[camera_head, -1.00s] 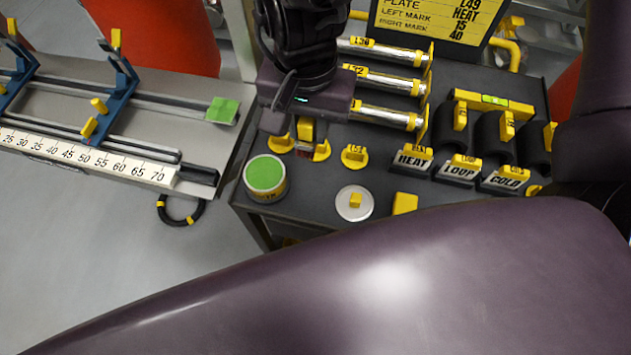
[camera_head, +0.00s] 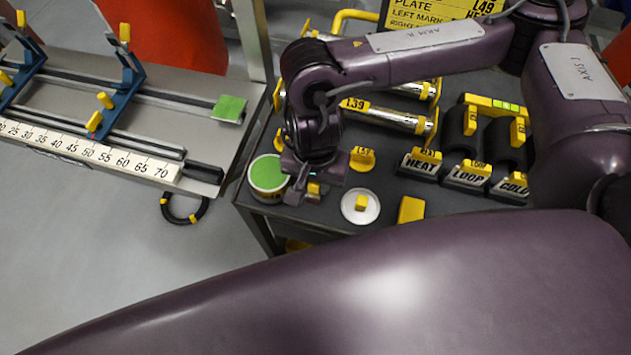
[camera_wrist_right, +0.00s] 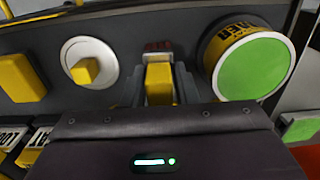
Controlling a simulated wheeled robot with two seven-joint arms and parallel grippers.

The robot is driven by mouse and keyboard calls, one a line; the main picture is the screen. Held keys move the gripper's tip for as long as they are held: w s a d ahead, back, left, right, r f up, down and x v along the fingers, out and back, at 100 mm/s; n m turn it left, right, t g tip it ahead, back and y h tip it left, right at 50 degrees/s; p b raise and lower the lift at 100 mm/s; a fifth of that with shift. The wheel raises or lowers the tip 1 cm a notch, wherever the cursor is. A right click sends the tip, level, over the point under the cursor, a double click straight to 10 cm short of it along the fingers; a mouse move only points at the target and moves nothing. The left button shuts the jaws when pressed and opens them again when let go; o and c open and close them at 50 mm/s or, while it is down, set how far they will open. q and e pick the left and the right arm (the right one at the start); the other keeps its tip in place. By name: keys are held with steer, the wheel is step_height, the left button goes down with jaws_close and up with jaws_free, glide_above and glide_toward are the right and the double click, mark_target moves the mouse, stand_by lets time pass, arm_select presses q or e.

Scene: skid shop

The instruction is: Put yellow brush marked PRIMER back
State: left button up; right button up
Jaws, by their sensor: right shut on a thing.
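My right gripper (camera_head: 312,186) is low over the front left of the dark bench, just right of the green-topped can (camera_head: 267,173). In the right wrist view its fingers are shut on the yellow brush (camera_wrist_right: 159,84), which shows as a yellow block with a small red-marked dark piece beyond it. The brush's lower part and its marking are hidden or too small to read. In that view the can (camera_wrist_right: 252,68) stands to the right, apart from the brush, with a yellow band and partly visible black lettering. My left gripper is not in view.
A white disc with a yellow knob (camera_head: 360,207) and a yellow block (camera_head: 411,209) lie right of the gripper. A yellow tagged stand (camera_head: 362,158), silver rollers (camera_head: 385,115) and HEAT, LOOP and COLD holders (camera_head: 466,176) are behind. A ruled rail (camera_head: 90,153) is at left.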

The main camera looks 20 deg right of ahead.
steer(key=shift+f, duration=0.5)
steer(key=shift+f+b, duration=0.2)
steer(key=shift+b, duration=0.1)
steer(key=o, duration=0.9)
steer(key=shift+r, duration=0.15)
steer(key=shift+r+p, duration=0.25)
steer(key=shift+p, duration=0.25)
step_height(320, 180, up, 12)
steer(key=shift+f+p, duration=0.15)
steer(key=shift+p, duration=0.2)
